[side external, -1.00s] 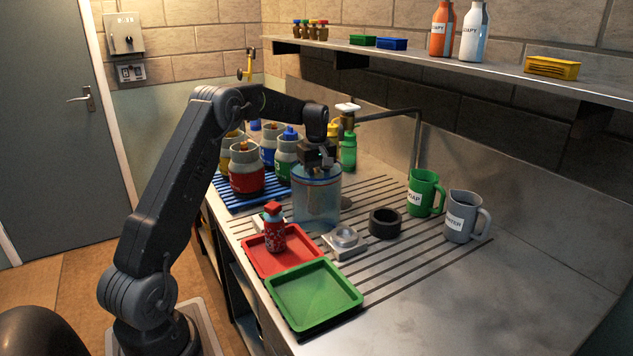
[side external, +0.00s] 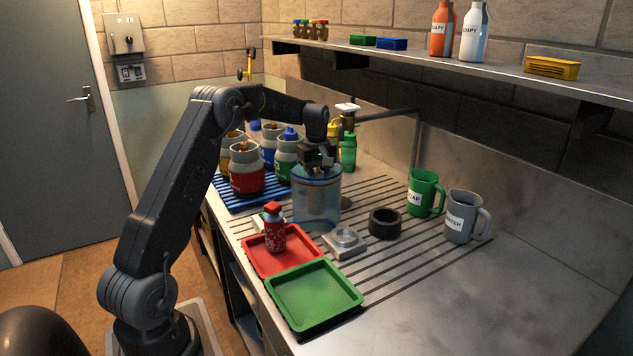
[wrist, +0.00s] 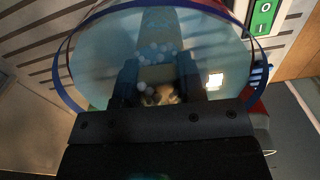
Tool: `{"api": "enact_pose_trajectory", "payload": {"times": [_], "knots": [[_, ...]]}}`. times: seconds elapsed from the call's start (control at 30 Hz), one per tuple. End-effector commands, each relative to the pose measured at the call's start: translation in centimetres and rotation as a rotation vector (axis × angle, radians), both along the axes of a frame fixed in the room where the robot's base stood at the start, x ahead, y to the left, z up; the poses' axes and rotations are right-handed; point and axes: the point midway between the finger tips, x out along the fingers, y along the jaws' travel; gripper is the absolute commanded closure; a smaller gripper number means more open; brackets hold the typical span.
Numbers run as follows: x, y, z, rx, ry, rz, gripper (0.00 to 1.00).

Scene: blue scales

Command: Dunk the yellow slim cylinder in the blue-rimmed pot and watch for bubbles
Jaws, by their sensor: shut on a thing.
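The blue-rimmed pot (side external: 316,205) is a clear, bluish vessel standing on the ribbed steel drainer. My gripper (side external: 318,165) points down into its mouth. In the wrist view, the pot's blue rim (wrist: 62,75) circles my gripper (wrist: 160,92). My gripper is shut on a tan-yellow thing (wrist: 160,97), which fits the yellow slim cylinder. Only a small part of it shows, dimly, between the fingers. Several pale round spots that look like bubbles (wrist: 158,52) show ahead of the fingers, with another near the left finger. In the side view the held thing cannot be made out.
A red tray (side external: 283,262) with a red bottle (side external: 274,232) and an empty green tray (side external: 314,296) lie in front. A small pale stand (side external: 345,243), a black ring (side external: 385,223), a green jug (side external: 425,193) and a grey jug (side external: 462,217) stand right. Canisters (side external: 246,172) crowd left.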

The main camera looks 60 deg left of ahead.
Motion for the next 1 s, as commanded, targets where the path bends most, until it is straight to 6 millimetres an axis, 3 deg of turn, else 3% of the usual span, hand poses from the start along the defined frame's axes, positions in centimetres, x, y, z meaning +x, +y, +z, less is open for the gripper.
{"api": "enact_pose_trajectory", "payload": {"times": [0.33,1.0], "knots": [[0.0,0.0,0.6,0.002,-0.002,0.000,1.00],[0.1,0.0,6.3,0.002,-0.003,0.000,1.00]]}}
